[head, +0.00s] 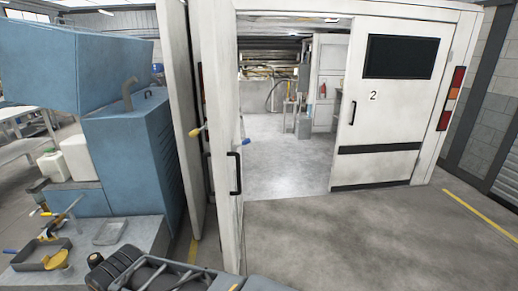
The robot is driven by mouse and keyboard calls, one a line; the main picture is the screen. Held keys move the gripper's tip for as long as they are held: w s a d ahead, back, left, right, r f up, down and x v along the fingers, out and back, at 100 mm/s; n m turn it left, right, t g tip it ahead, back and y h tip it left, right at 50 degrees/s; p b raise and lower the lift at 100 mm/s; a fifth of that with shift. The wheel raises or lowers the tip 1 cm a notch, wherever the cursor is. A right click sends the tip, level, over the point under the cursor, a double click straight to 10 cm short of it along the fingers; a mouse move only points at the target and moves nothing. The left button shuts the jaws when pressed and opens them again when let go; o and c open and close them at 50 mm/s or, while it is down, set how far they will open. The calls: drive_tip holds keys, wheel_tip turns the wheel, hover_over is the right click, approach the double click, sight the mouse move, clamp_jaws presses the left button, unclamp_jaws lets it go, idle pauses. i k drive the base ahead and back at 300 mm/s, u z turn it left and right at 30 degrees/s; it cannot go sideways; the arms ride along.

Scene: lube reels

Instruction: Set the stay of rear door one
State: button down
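A white door (180,110), which appears to be rear door one, stands swung open at the left and shows almost edge-on; I see no number on it. A yellow-ended piece (196,132) sticks out between this door and the white left post (222,70). It may be the stay or a handle; I cannot tell if it touches the door. A blue-tipped piece (244,142) shows at the opening's left edge. The white door marked 2 (400,115) looks closed at the right.
A blue machine (135,140) stands close on the left, with a bench (125,238) holding trays and tools below. A black grab handle (235,173) juts from the left post area. Clear concrete floor (370,235) lies in front of door 2.

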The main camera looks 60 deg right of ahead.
sight(246, 141)
drive_tip(key=z, duration=1.9)
